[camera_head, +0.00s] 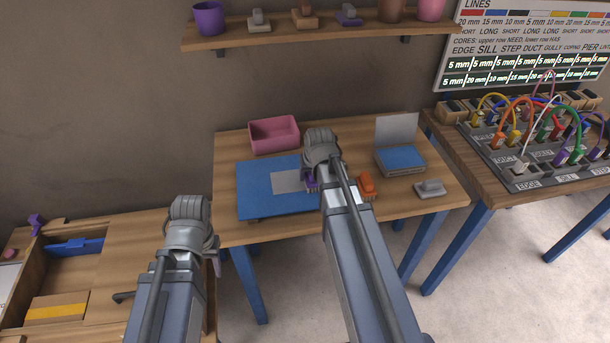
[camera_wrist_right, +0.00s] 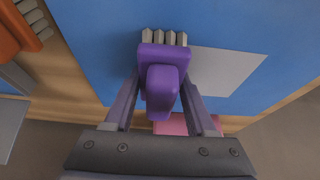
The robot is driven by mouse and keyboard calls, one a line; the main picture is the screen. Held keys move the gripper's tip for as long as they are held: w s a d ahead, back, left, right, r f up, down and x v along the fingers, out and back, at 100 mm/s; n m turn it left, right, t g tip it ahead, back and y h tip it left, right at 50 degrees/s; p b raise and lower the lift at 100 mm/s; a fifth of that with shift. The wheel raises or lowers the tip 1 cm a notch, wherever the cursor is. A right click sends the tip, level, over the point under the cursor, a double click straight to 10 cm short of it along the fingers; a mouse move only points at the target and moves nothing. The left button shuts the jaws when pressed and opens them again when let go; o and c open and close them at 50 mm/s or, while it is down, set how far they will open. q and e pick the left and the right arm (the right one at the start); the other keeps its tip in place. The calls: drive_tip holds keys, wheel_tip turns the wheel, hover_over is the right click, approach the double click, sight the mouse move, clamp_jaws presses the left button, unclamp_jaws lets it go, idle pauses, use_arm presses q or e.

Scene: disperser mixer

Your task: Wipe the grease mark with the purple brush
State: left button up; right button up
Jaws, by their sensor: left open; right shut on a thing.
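The purple brush (camera_wrist_right: 164,78) is held between the two fingers of my right gripper (camera_wrist_right: 160,98), with its pale bristles towards the top of the right wrist view. In the head view only a bit of the purple brush (camera_head: 311,183) shows beside my right arm. The brush is over the blue mat (camera_head: 255,187), at the edge of a flat grey patch (camera_head: 287,181); I cannot tell whether the bristles touch. No distinct grease mark can be made out on the patch. My left gripper (camera_head: 215,264) is open, mostly hidden by its wrist, near the table's left front edge.
An orange brush (camera_head: 367,184) and a grey brush (camera_head: 431,188) lie right of my right arm. A pink bin (camera_head: 274,135) and a blue-topped box (camera_head: 402,159) stand behind.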

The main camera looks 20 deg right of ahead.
drive_tip(key=shift+s+d, duration=0.15)
drive_tip(key=shift+d, duration=0.7)
wheel_tip(320, 180, up, 6)
drive_tip(key=p, duration=0.6)
drive_tip(key=shift+a, duration=0.1)
wheel_tip(320, 180, up, 3)
drive_tip(key=p, duration=0.3)
drive_tip(key=shift+r, duration=0.1)
